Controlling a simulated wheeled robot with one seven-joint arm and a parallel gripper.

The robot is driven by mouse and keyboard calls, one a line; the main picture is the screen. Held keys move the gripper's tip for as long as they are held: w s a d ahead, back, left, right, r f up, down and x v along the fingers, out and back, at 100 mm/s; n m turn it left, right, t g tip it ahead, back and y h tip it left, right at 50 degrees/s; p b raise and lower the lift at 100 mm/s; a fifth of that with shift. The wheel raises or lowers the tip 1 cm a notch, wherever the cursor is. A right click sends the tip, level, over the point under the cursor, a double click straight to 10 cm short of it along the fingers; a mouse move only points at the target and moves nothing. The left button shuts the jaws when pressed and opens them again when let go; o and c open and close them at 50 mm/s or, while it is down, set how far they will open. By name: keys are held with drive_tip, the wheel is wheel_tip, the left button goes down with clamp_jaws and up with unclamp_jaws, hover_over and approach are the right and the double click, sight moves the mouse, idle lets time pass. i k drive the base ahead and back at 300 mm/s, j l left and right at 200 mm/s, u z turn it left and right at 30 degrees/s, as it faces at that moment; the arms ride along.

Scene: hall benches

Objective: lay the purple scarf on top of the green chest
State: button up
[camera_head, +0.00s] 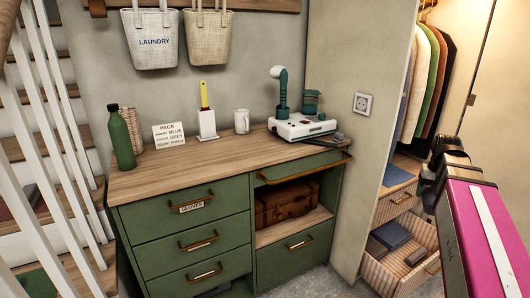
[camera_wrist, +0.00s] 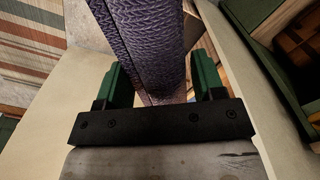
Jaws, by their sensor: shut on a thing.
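My gripper (camera_wrist: 163,82) shows in the wrist view, with its two green fingers shut on the purple scarf (camera_wrist: 145,40). The scarf is a rolled, ribbed purple cloth that runs up between the fingers. In the head view I cannot make out the scarf or the fingertips; my arm is at the right edge, apart from the green chest. The green chest (camera_head: 140,223) stands in the middle of the head view, with green drawer fronts and a wooden top.
On the chest top stand a green bottle (camera_head: 122,136), a card (camera_head: 168,135), a white mug (camera_head: 241,121) and a white device (camera_head: 302,127). The front middle of the top is bare. A wall end separates it from a wardrobe with an open drawer (camera_head: 385,275).

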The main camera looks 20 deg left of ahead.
sight(227, 154)
drive_tip(key=k+j+u, duration=0.15)
drive_tip(key=u, duration=0.3)
drive_tip(key=k+j+u, duration=0.25)
drive_tip(key=u, duration=0.2)
drive_tip(key=k, duration=0.1)
